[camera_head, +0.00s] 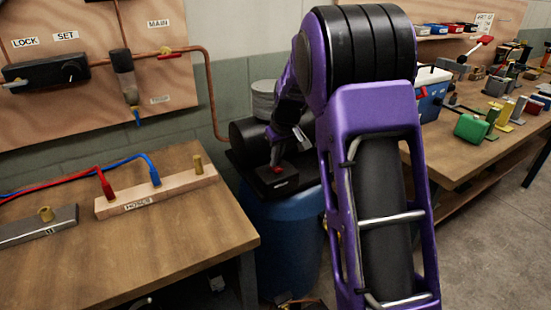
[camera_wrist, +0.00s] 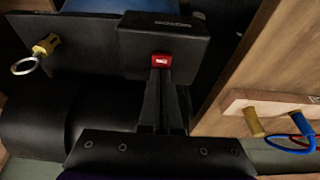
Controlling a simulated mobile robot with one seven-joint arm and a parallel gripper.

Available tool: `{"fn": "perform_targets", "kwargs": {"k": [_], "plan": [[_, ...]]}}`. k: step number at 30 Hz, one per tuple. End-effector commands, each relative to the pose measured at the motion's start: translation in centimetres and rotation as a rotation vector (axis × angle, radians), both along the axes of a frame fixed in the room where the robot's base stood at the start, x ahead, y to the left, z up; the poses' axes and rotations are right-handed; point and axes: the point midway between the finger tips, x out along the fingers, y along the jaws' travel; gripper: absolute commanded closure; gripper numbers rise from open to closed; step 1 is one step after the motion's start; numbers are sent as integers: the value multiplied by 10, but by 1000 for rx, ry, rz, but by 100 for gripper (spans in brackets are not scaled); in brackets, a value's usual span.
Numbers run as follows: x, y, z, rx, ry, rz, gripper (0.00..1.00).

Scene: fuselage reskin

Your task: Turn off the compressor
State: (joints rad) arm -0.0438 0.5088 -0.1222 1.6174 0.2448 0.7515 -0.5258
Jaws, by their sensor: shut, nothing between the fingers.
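The compressor stands between the two benches, with a blue tank (camera_head: 285,235) and a black motor part on top. Its black switch box (camera_head: 287,182) sits on the tank's top plate and also shows in the wrist view (camera_wrist: 190,42). A red rocker switch (camera_wrist: 161,59) is set in the box's edge. My gripper (camera_head: 275,162) reaches down to the box from above. In the wrist view, my gripper (camera_wrist: 160,74) has its fingers together and empty, tips right at the red switch. I cannot tell whether they touch it. The tips cover part of the switch.
A wooden bench (camera_head: 190,235) with a hose manifold (camera_head: 155,192) is left of the compressor. A tool bench (camera_head: 455,165) is on the right. A yellow-ended ring pull (camera_wrist: 45,45) sticks out beside the box in the wrist view. A copper pipe (camera_head: 211,95) runs down the wall behind.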

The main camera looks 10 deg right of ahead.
Motion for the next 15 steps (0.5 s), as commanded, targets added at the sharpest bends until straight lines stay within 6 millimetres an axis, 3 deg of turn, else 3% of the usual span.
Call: {"fn": "perform_targets", "kwargs": {"k": [6, 15], "plan": [[-11, -4, -2, 0, 4, -1, 100], [-11, -4, -1, 0, 3, 0, 100]]}}
